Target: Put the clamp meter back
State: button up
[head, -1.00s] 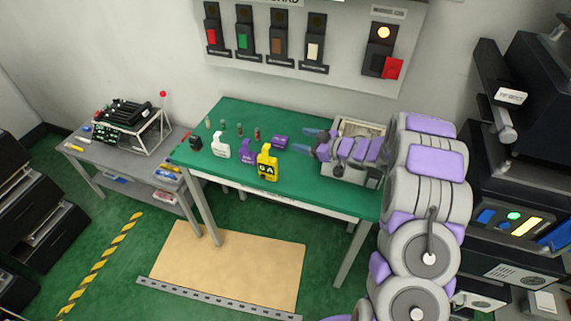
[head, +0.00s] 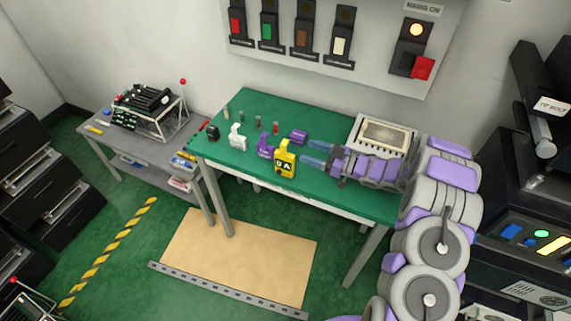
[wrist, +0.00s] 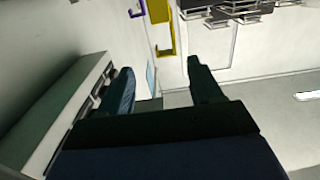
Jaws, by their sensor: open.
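A yellow meter-shaped tool (head: 285,160) with a hooked top and dark markings stands near the front edge of the green table (head: 250,105). I take it to be the clamp meter. A purple tool (head: 265,152) and a white tool (head: 237,140) of similar hooked shape stand to its left. My gripper (head: 308,154) is open and empty just right of the yellow tool, fingers pointing at it. In the wrist view, the yellow tool (wrist: 165,38) is beyond the gap between the open fingers (wrist: 163,86), apart from them. My arm covers part of the table's right side.
A beige-topped box (head: 385,134) stands on the table behind my arm. Small upright items and a purple block (head: 299,137) are at the back. A wall panel (head: 340,40) holds coloured switches. A grey bench (head: 105,150) with a rack (head: 150,110) is at left.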

aim_at(284, 143)
jog(key=shift+s+r+b+x, duration=0.15)
jog(key=shift+b+x, duration=0.2)
jog(key=shift+x, duration=1.35)
jog(key=shift+s+r+b+x, duration=0.15)
jog(key=shift+b+x, duration=0.25)
jog(key=shift+x, duration=1.25)
jog(key=shift+s+r+b+x, duration=0.15)
jog(key=shift+b+x, duration=0.2)
jog(key=shift+x, duration=2.2)
grip_shut()
